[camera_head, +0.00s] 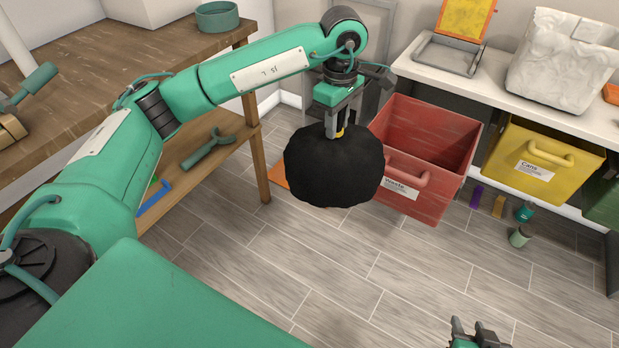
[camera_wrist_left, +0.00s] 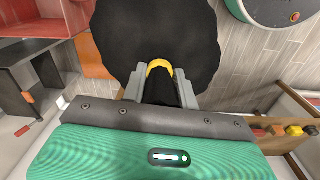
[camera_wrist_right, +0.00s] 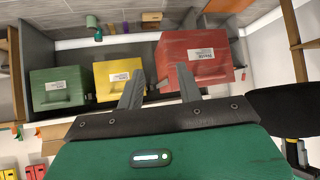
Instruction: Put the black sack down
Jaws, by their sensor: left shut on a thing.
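The black sack (camera_head: 333,168) is a round, dark bundle with a yellow tie at its neck. My left gripper (camera_head: 335,128) is shut on its neck from above, and the sack hangs below it, in front of the red waste bin. In the left wrist view the sack (camera_wrist_left: 160,40) fills the top centre, its yellow-tied neck between the two fingers (camera_wrist_left: 160,85). My right gripper (camera_head: 480,335) shows at the bottom edge of the head view. In the right wrist view its fingers (camera_wrist_right: 160,85) stand apart with nothing between them.
An open red waste bin (camera_head: 440,150) and a yellow cans bin (camera_head: 540,165) stand under a white counter (camera_head: 480,85). Small items, including a purple one (camera_head: 476,197) and a green can (camera_head: 520,236), lie on the floor. A wooden shelf (camera_head: 110,75) is left. Mid-floor is clear.

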